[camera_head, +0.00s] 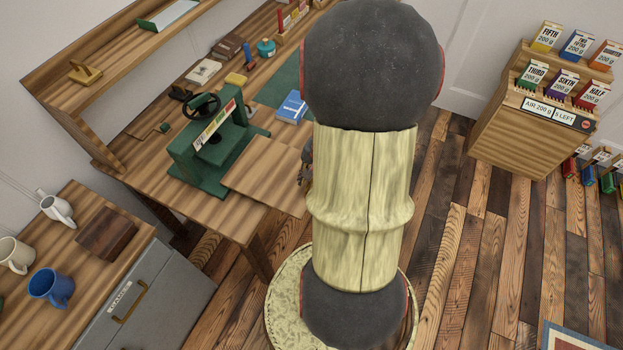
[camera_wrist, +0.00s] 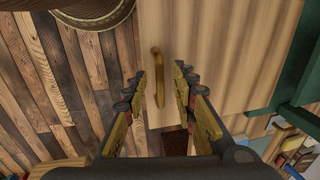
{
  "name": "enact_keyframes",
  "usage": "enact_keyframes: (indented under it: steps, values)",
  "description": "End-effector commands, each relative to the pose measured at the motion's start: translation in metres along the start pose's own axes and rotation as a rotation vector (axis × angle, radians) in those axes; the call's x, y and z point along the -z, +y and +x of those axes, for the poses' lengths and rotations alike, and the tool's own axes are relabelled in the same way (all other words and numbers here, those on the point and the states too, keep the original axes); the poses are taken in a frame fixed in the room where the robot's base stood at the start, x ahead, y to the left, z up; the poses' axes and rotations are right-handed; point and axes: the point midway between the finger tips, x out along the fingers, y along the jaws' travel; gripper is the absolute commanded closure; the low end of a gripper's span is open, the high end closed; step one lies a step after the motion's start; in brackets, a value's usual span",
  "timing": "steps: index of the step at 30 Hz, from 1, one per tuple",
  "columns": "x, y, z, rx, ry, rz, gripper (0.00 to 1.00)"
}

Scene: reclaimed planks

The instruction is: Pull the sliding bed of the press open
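The green press (camera_head: 212,140) with a black handwheel stands on the wooden desk. Its sliding bed (camera_head: 265,172) is a flat wooden board reaching out of the press's right side towards the desk's front edge; it also fills much of the wrist view (camera_wrist: 225,50). A tan bar handle (camera_wrist: 158,75) shows on the bed's edge in the wrist view. My gripper (camera_wrist: 160,88) is open, with one finger on each side of the handle and visible gaps to it. In the head view my arm hides most of the gripper and the handle.
A blue book (camera_head: 292,107) lies on the desk behind the bed. A grey cabinet (camera_head: 150,305) with mugs on top stands at the lower left. A wooden card rack (camera_head: 525,125) stands at the right. The plank floor (camera_head: 470,250) between is mostly clear.

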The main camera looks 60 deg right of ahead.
Motion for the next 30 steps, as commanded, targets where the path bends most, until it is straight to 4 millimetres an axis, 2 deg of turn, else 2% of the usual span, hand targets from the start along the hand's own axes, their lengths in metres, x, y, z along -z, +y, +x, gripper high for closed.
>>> enact_keyframes:
  steps: [6, 10, 24, 30]
  values:
    - [0.000, 0.000, -0.001, 0.000, 0.001, 0.000, 0.73]
    - [0.001, -0.001, -0.012, 0.002, 0.003, -0.001, 0.73]
    - [0.001, 0.000, -0.099, 0.002, 0.004, 0.000, 0.73]
    - [0.000, 0.000, -0.117, 0.000, 0.000, 0.000, 0.73]
